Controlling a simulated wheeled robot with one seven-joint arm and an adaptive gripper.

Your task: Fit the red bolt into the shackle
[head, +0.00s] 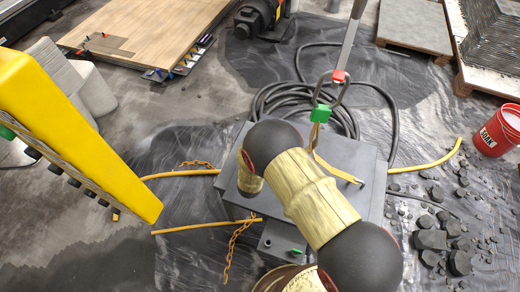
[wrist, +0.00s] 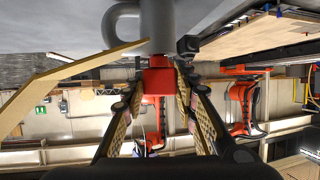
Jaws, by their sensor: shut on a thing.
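In the wrist view my gripper (wrist: 158,86) is shut, with a finger on each side of the block-like red head of the red bolt (wrist: 158,78). Above the red head in the picture, a grey metal part (wrist: 156,25) runs up to the frame edge, with a curved grey piece (wrist: 122,20) beside it, which looks like part of the shackle. I cannot tell whether the bolt's shank is inside an eye. In the head view my arm hides the gripper and the bolt.
A grey box (head: 375,165) stands below my arm, with a yellow strap (head: 335,170) over it. A metal link (head: 345,92) with red and green parts hangs above it. A red bucket (head: 492,135) and rubble (head: 440,240) lie right. A yellow body (head: 75,125) blocks the left.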

